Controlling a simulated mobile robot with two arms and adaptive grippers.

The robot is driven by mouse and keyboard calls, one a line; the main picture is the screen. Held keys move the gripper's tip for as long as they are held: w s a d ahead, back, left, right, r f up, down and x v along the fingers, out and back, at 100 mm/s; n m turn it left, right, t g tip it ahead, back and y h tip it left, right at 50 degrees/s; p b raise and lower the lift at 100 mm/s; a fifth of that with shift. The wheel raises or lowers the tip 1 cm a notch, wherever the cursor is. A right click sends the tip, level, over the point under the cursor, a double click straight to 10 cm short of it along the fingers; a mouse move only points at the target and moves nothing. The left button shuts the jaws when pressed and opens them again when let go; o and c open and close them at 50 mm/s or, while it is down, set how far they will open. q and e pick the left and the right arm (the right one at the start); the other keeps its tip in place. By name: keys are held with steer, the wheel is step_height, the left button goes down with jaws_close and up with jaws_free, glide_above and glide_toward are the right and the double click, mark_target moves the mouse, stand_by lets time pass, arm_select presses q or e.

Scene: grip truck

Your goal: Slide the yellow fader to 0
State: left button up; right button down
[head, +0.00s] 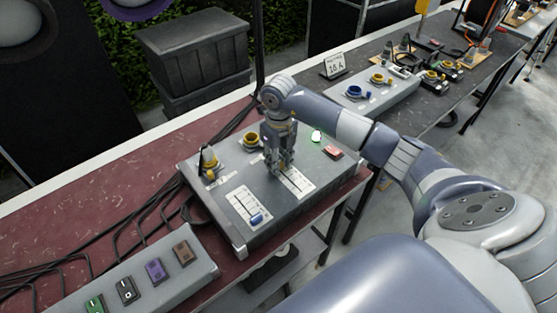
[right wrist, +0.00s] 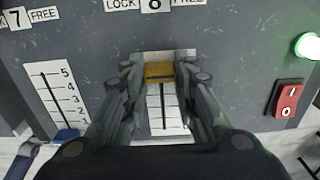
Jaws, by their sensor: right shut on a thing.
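The yellow fader (right wrist: 159,71) sits near the top end of its slot in the right wrist view. Its white scale strip (right wrist: 164,118) runs below it, and its numbers are hidden by my fingers. My right gripper (right wrist: 158,75) is shut on the yellow fader, one finger on each side. In the head view my right gripper (head: 279,168) points down onto the scale strip (head: 297,182) on the grey console (head: 225,195), and the fader is hidden there. My left gripper is not in view.
A blue fader (head: 257,218) stands at the low end of the neighbouring scale, numbered up to 5. A red rocker switch (right wrist: 288,99) and a green light (right wrist: 308,46) are to the right. Yellow knobs (head: 251,139) stand at the console's back.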

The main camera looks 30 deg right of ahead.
mark_target(303, 193)
steer(key=s, duration=0.6)
steer(key=s+d, duration=0.1)
steer(key=s, duration=0.2)
steer(key=shift+s, duration=0.25)
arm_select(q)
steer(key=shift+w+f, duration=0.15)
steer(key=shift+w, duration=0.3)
arm_select(e)
steer(key=shift+s+a, duration=0.1)
steer(key=shift+s, duration=0.2)
steer(key=c, duration=1.3)
jaws_free()
steer(key=shift+s, duration=0.1)
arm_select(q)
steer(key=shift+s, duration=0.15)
arm_select(e)
steer(key=shift+s, duration=0.1)
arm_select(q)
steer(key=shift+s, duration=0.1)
arm_select(e)
steer(key=shift+r, duration=0.1)
steer(key=shift+r, duration=0.25)
step_height(303, 193, up, 11)
steer(key=shift+r, duration=0.2)
